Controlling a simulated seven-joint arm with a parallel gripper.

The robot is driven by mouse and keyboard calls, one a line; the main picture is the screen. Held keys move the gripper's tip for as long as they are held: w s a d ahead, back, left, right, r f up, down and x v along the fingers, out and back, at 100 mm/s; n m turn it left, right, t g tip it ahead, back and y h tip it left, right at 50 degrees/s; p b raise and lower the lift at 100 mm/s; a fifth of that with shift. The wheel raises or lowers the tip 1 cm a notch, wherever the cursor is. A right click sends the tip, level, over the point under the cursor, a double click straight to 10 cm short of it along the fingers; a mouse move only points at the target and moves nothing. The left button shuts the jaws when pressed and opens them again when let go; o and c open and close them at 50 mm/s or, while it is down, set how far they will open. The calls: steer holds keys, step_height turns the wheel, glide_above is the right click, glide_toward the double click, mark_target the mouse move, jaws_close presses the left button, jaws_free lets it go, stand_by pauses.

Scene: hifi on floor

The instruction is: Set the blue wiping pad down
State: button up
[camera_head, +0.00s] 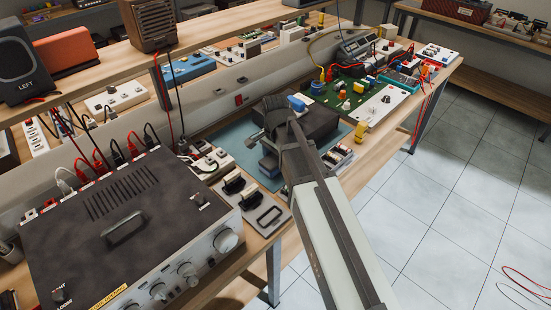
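My arm reaches in from the lower right, and its dark wrist is over the teal mat (232,137) on the bench. My gripper (268,150) points down there, small and partly hidden by my own arm. A muted blue block, which looks like the blue wiping pad (268,166), is right below the gripper, at or just above the mat. I cannot tell whether the fingers are closed on it or whether it touches the mat. A brighter blue piece (297,102) shows by the wrist; I cannot tell what it belongs to.
A dark box (318,122) is on the mat behind my wrist. A black amplifier (125,225) with cables fills the left front. Black-handled switches (236,183) stand between it and the mat. A green circuit board (345,94) is at the back right.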

mark_target(275, 158)
steer(key=o, duration=0.4)
steer(key=shift+r, duration=0.15)
step_height(275, 158, up, 12)
steer(key=shift+r, duration=0.1)
stand_by(0.7)
